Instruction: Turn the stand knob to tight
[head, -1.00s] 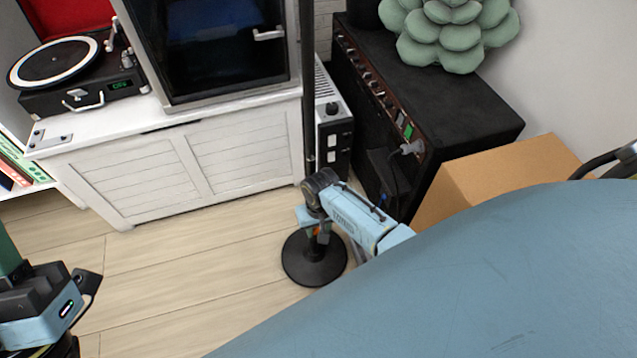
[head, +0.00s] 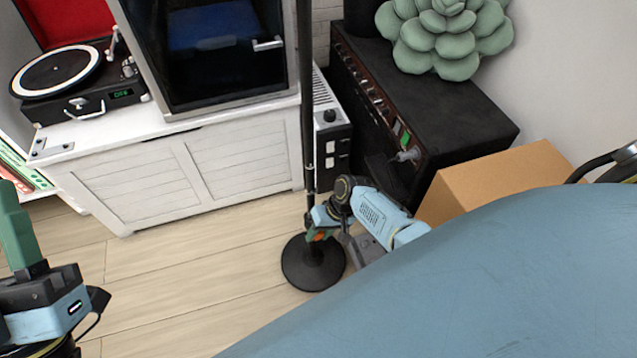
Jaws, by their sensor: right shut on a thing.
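The black stand has a thin upright pole (head: 306,110) and a round black base (head: 312,268) on the wooden floor. My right gripper (head: 319,235) reaches in from the right, low on the pole just above the base. It is shut on a small orange knob (head: 319,237), mostly hidden by the green fingers. The knob's exact angle cannot be seen. My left gripper (head: 14,228) is at the left edge, partly cut off, with a green finger pointing up. It is far from the stand, and its opening cannot be made out.
A white cabinet (head: 150,185) with a turntable (head: 65,80) and a dark glass-fronted box (head: 220,60) stands behind. A black amplifier (head: 450,110) with a green succulent cushion (head: 450,35) and a cardboard box (head: 490,185) are at right. Floor left of the stand is clear.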

